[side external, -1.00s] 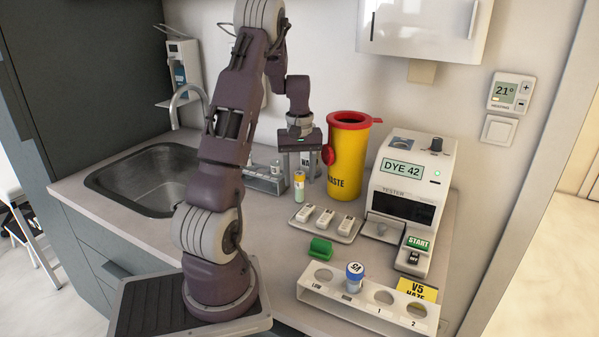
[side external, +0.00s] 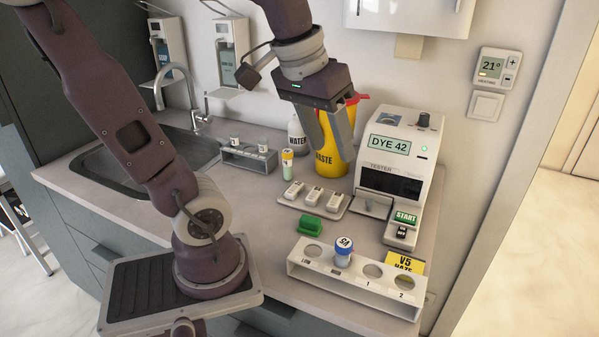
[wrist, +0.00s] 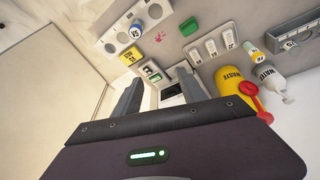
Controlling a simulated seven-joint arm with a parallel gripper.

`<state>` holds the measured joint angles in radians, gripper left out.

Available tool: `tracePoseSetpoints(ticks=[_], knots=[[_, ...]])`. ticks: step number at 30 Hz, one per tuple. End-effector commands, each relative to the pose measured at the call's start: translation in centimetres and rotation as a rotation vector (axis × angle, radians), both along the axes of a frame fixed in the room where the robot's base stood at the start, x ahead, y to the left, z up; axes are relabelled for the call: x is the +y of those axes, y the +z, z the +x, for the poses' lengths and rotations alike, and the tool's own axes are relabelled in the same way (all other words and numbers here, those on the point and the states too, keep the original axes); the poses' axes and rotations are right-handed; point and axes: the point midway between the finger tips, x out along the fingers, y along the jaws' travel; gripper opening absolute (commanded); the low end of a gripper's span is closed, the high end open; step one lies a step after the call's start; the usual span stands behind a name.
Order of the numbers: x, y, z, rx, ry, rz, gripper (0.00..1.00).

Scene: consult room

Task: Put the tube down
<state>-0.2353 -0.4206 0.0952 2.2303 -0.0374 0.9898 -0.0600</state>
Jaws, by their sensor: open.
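A tube with a yellow cap and pale green contents (side external: 287,165) stands upright on the counter, left of the tray of white cassettes; it also shows in the wrist view (wrist: 250,48). My gripper (side external: 334,152) is open and empty, raised in front of the yellow waste bin, apart from both tubes. Its spread fingers show in the wrist view (wrist: 157,78), with the tester beyond them.
The tester (side external: 392,158) reads DYE 42. A green block (side external: 310,226) lies before the cassette tray (side external: 337,213). The waste bin (side external: 327,172), water bottle (side external: 297,138) and a grey vial rack (side external: 247,159) stand behind. A red mark (wrist: 160,37) is on the counter.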

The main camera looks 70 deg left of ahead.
Motion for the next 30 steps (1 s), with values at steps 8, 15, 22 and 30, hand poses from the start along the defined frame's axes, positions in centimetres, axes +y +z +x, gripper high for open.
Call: tracePoseSetpoints(ticks=[8,15,22,30], knots=[[-6.5,-2.8,-6.9,-0.137,-0.382,0.125,0.51],[-6.5,-2.9,-6.9,-0.137,-0.383,0.126,0.51],[-4.8,-3.9,-6.3,-0.042,-0.412,0.18,0.51],[9.5,-10.9,-3.1,0.7,-0.785,0.576,0.51]])
